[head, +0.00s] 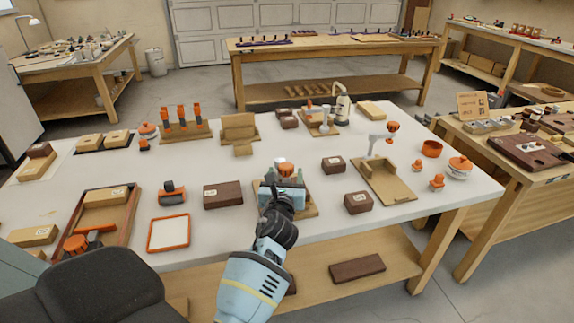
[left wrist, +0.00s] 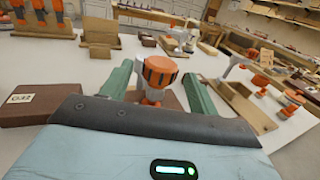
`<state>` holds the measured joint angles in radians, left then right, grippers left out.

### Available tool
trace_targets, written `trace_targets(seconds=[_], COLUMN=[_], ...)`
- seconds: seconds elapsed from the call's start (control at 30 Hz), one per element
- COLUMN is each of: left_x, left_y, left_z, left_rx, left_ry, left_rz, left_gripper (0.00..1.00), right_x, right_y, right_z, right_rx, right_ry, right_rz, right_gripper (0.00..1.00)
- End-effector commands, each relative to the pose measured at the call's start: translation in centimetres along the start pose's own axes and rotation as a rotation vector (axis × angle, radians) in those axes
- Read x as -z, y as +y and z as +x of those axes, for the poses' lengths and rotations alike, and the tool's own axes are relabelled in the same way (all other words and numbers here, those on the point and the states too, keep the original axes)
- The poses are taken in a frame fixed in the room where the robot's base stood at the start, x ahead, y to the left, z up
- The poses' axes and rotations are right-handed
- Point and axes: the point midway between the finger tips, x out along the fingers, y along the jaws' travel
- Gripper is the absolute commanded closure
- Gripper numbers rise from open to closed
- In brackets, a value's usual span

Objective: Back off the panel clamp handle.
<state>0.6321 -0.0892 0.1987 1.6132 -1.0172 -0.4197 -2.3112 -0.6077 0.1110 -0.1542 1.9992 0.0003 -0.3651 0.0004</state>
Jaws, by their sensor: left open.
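An orange ribbed knob (left wrist: 160,70) on a white and orange stem shows in the middle of the left wrist view; I take it as the clamp handle. In the head view the knob (head: 286,168) stands over a wooden base (head: 311,211) near the bench's front edge. My left gripper (head: 284,178) is open, with its green fingers on either side of the knob in the left wrist view. I cannot tell whether they touch it. The gripper's body hides the lower part of the clamp. My right gripper is not in view.
A dark brown box (head: 223,195) lies left of the gripper, and another (head: 358,202) lies to the right. A wooden fixture (head: 385,182) with a grey arm and orange knob stands further right. An orange-framed tray (head: 169,234) lies at the front. White bench top is free behind the clamp.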

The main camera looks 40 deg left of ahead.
Motion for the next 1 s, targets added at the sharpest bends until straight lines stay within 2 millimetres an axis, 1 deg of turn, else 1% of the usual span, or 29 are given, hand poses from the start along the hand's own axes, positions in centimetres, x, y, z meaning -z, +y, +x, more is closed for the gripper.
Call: trace_targets(seconds=[0.03,0.1,0.3,0.5,0.77,0.87,1.0], left_x=[0.1,0.1,0.2,0.1,0.0,0.0,0.1], left_y=[0.0,0.0,0.0,0.0,0.0,0.0,0.0], left_z=[0.9,1.9,4.2,5.1,5.2,5.2,5.2], left_rx=[-0.001,-0.001,0.0,0.0,0.0,0.0,0.0], left_ry=[0.001,0.001,0.001,0.001,0.0,0.0,0.0], left_rz=[0.0,0.0,0.001,-0.001,0.0,0.0,0.0], left_gripper=[0.4,0.4,0.4,0.4,0.4,0.51,0.7], right_x=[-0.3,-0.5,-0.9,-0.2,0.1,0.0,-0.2], right_y=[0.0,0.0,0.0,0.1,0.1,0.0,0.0], right_z=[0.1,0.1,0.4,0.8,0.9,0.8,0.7], right_rx=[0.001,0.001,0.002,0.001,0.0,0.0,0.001], right_ry=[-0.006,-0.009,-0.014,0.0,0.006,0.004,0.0], right_rz=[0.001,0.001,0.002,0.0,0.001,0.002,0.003], right_gripper=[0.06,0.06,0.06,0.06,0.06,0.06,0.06])
